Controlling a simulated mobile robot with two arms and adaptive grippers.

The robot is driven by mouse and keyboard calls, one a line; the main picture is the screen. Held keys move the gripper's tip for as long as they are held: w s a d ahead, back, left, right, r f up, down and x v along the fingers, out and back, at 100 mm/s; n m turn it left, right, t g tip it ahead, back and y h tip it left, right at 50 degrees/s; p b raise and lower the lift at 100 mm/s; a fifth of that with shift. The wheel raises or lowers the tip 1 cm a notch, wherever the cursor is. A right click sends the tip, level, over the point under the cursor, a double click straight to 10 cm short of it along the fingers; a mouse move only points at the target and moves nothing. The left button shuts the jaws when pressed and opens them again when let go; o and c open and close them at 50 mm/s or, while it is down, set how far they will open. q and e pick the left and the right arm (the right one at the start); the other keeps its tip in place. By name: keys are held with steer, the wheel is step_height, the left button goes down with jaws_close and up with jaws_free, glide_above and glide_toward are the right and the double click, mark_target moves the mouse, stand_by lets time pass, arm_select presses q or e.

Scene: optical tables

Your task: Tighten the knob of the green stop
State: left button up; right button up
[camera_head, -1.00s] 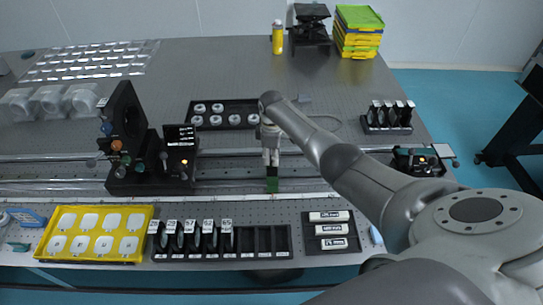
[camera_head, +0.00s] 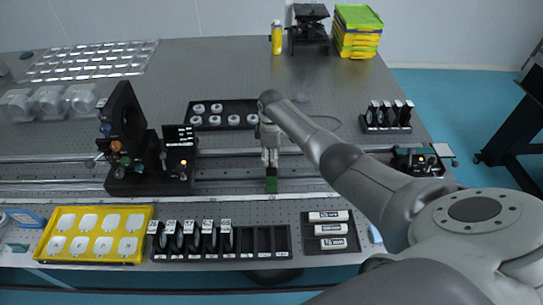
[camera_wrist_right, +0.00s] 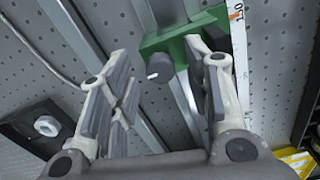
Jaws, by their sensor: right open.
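The green stop (camera_head: 271,185) sits on the rail near the middle of the optical table. In the right wrist view the green stop (camera_wrist_right: 186,48) is a green bracket at the top centre, with a dark grey knob (camera_wrist_right: 159,68) facing my gripper. My right gripper (camera_head: 270,160) hangs down just behind the stop in the head view. In the right wrist view my right gripper (camera_wrist_right: 165,75) is open, its fingers apart with the knob between their tips. I cannot tell whether either finger touches it. My left gripper is not in view.
A black optical mount (camera_head: 125,135) stands on the rail to the left, and a small device (camera_head: 418,162) to the right. A yellow tray (camera_head: 68,223), a lens holder rack (camera_head: 262,240) and a labelled box (camera_head: 331,243) line the front edge. A dark tray (camera_head: 228,106) lies behind.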

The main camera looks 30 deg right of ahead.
step_height(320, 180, up, 12)
steer(key=shift+f, duration=0.2)
steer(key=shift+s, duration=0.1)
stand_by(0.6)
